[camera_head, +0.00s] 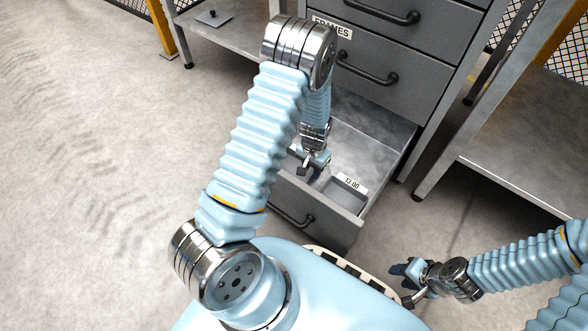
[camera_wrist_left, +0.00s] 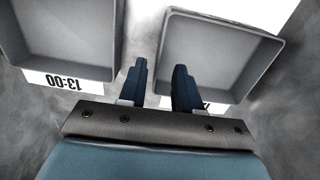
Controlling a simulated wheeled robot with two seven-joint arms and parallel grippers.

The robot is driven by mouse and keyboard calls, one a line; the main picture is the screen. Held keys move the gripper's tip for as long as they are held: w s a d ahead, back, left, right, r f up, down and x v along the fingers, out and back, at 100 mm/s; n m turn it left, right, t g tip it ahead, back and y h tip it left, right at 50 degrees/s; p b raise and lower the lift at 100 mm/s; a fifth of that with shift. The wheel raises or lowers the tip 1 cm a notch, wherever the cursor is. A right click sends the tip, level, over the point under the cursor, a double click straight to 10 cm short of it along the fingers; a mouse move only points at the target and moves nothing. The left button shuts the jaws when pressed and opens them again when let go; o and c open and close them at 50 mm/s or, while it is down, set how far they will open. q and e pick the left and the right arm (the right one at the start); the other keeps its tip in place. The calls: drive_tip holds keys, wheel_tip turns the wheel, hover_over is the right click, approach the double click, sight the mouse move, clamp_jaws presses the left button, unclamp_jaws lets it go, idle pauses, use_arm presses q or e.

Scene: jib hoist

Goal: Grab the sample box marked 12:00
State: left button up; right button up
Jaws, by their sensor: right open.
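A grey open-topped sample box (camera_head: 346,200) labelled 13:00 sits in the pulled-out bottom drawer (camera_head: 378,138). In the left wrist view this box (camera_wrist_left: 62,38) is at the upper left, its label upside down. A second grey box (camera_wrist_left: 215,55) is at the upper right; its label is mostly hidden behind a finger, so I cannot read it. My left gripper (camera_head: 309,170) is over the drawer, left of the 13:00 box. Its fingers (camera_wrist_left: 159,68) are apart, around the near left corner of the second box in the picture; contact is unclear. My right gripper (camera_head: 404,285) is open and empty, outside the drawer.
The grey cabinet (camera_head: 400,50) has closed drawers above the open one, one labelled FRAMES. The drawer front (camera_head: 310,215) with its handle faces me. Metal tables stand at the left (camera_head: 225,35) and right (camera_head: 530,130). The floor at the left (camera_head: 90,150) is clear.

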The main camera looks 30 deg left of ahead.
use_arm(q)
wheel_tip(320, 180, down, 4)
drive_tip(key=shift+d+r+b, duration=0.15)
drive_tip(key=shift+r+b, duration=0.05)
drive_tip(key=shift+b, duration=0.1)
drive_tip(key=shift+r, duration=0.1)
clamp_jaws()
drive_tip(key=shift+r, duration=0.15)
